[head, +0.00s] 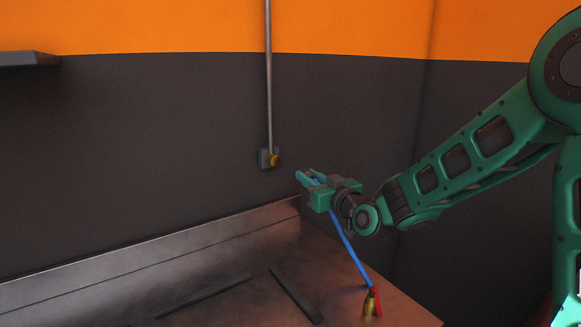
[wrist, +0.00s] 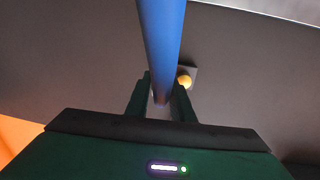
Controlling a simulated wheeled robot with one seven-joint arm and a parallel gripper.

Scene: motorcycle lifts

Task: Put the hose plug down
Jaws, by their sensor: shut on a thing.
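My gripper (head: 306,179) is raised above the bench, in front of the dark wall. In the wrist view, the fingers of my gripper (wrist: 162,82) are closed around the end of a blue hose (wrist: 161,35). A separate plug body is hidden or too small to make out between the fingers. In the head view, the blue hose (head: 350,252) runs down from the gripper to a brass and red fitting (head: 370,302) on the bench. The brass wall outlet (head: 274,160) is left of and a little above the fingertips, apart from them; it also shows in the wrist view (wrist: 184,80).
The metal bench (head: 225,262) has a low back rim. Two dark flat bars, a left one (head: 205,295) and a right one (head: 295,294), lie on it. A grey pipe (head: 269,75) runs up the wall from the outlet. A shelf (head: 28,58) is at upper left.

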